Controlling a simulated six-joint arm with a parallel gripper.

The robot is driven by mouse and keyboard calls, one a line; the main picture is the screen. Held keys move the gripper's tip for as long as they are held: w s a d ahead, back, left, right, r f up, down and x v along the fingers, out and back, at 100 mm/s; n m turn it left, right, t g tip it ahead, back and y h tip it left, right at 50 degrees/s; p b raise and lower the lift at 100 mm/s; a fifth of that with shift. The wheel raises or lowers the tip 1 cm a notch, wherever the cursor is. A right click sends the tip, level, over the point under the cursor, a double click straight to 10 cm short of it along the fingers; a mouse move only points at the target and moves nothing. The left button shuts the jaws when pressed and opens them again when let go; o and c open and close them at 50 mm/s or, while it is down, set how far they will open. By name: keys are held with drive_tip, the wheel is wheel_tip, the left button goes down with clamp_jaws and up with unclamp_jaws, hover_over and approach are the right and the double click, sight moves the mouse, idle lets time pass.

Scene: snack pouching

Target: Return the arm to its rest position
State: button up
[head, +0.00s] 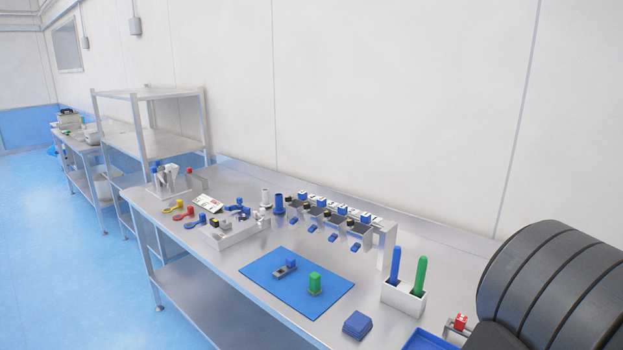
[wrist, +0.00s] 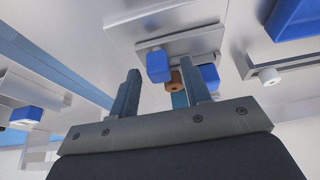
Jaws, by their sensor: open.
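In the wrist view my gripper (wrist: 161,80) shows two grey fingers standing apart. Nothing is held between them. Beyond the fingers are a blue block (wrist: 158,66) on a pale metal plate, a small brown cylinder (wrist: 173,80) and another blue piece (wrist: 210,76); they appear apart from the fingers, but the distance is hard to judge. The gripper does not show in the head view, where large dark ribbed parts, seemingly of my arm, fill the lower right. On the steel bench, a blue mat (head: 262,293) carries a green-topped piece (head: 315,282) and a grey piece with a blue knob (head: 290,266).
A white holder (head: 402,297) with blue and green sticks, a blue block (head: 357,325) and a blue tray (head: 428,341) sit near the arm. A rack of small bins (head: 356,229) stands behind the mat. Coloured scoops (head: 180,208) lie farther left.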

drive_tip(key=v, duration=1.7)
drive_tip(key=x, duration=1.7)
drive_tip(key=shift+s+a, duration=0.1)
drive_tip(key=w+d, duration=0.4)
drive_tip(key=shift+w+d+f, duration=0.15)
drive_tip(key=shift+w+d, duration=0.05)
drive_tip(key=shift+d, duration=0.05)
drive_tip(key=shift+w+d+r, duration=0.35)
drive_tip(key=shift+r, duration=0.05)
drive_tip(key=a+r+m, duration=0.3)
drive_tip(key=r, duration=0.5)
drive_tip(key=s+a+r+m+g, duration=0.1)
drive_tip(key=a+r+m, duration=0.2)
drive_tip(key=r, duration=0.5)
drive_tip(key=shift+s+a+r+m, duration=0.3)
drive_tip(key=shift+a+r+m, duration=0.1)
drive_tip(key=shift+m, duration=0.4)
